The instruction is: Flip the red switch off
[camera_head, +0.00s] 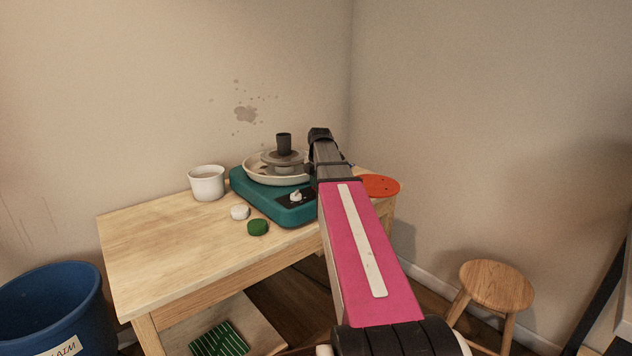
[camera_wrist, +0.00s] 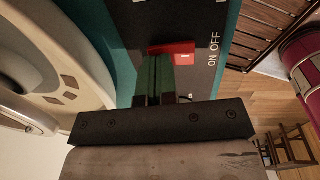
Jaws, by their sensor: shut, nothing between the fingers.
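The red switch (camera_wrist: 183,52) sits on a black panel (camera_wrist: 207,20) of the teal pottery wheel base (camera_head: 262,202). In the wrist view the panel carries the words ON and OFF on the switch's right side. My gripper (camera_wrist: 158,60) is shut and empty, with its green fingertips right at the switch. The fingers overlap the switch's near left part, and I cannot tell whether they touch it. In the head view my arm hides the switch and the fingertips. A white knob (camera_head: 296,196) shows on the panel there.
The wheel's round pan (camera_head: 250,177) holds a dark cylinder (camera_head: 284,143). A white cup (camera_head: 207,184), a white lump (camera_head: 240,212) and a green lump (camera_head: 258,228) stand left on the wooden table (camera_head: 150,240). An orange disc (camera_head: 381,186) lies right. A stool (camera_head: 496,285) stands on the floor.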

